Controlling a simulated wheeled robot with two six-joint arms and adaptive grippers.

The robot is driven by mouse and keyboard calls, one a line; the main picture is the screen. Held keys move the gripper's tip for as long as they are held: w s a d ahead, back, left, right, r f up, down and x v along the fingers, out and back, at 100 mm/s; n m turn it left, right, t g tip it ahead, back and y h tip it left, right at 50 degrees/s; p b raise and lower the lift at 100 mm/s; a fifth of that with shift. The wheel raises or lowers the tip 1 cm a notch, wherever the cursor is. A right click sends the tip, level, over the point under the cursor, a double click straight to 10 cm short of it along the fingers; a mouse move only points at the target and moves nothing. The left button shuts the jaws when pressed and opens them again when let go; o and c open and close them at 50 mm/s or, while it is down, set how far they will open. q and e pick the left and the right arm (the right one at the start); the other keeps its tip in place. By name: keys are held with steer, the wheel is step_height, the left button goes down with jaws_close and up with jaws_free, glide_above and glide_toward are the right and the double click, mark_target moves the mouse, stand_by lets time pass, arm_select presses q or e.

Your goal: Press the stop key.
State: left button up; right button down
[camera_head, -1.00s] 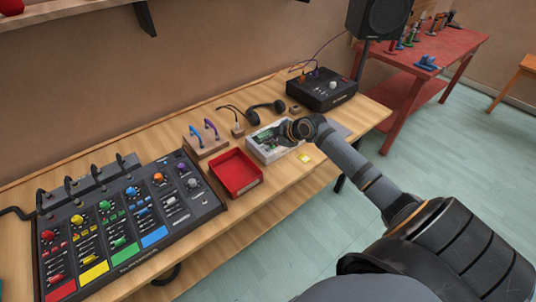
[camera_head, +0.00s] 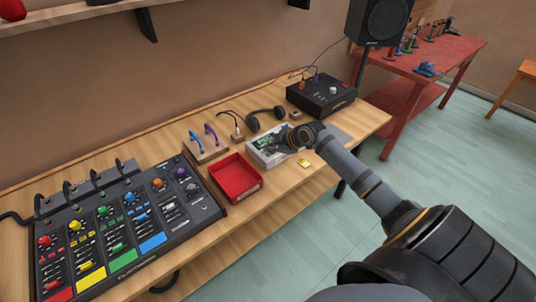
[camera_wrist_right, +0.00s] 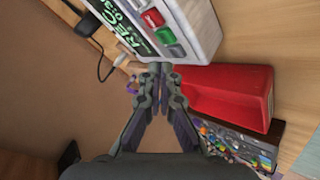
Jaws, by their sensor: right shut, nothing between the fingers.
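The recorder (camera_head: 258,155) is a pale box on the wooden bench. In the right wrist view, the recorder (camera_wrist_right: 197,22) fills the top, with a dark screen (camera_wrist_right: 112,18) showing green "REC" letters. I cannot read which one is the stop key. My right gripper (camera_head: 279,143) is over the recorder, hiding part of its top. In the wrist view, the right gripper (camera_wrist_right: 152,73) is shut and empty near the recorder's edge; contact cannot be told. My left gripper is out of view.
A red tray (camera_head: 259,185) lies left of the recorder. A large mixer (camera_head: 135,262) with coloured pads covers the bench's left end. Headphones (camera_head: 252,122), a wooden block with cables (camera_head: 205,155) and a black box (camera_head: 320,105) stand behind. A yellow note (camera_head: 305,163) lies in front.

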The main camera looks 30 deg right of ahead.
mark_target(270, 155)
steer(key=shift+f, duration=0.1)
stand_by(0.4)
steer(key=shift+f, duration=0.3)
steer(key=shift+f+b, duration=0.4)
steer(key=shift+b, duration=0.1)
stand_by(0.4)
steer(key=shift+r, duration=0.15)
steer(key=shift+r+p, duration=0.7)
steer(key=shift+p, duration=0.05)
step_height(270, 155, up, 5)
steer(key=p, duration=0.4)
stand_by(0.3)
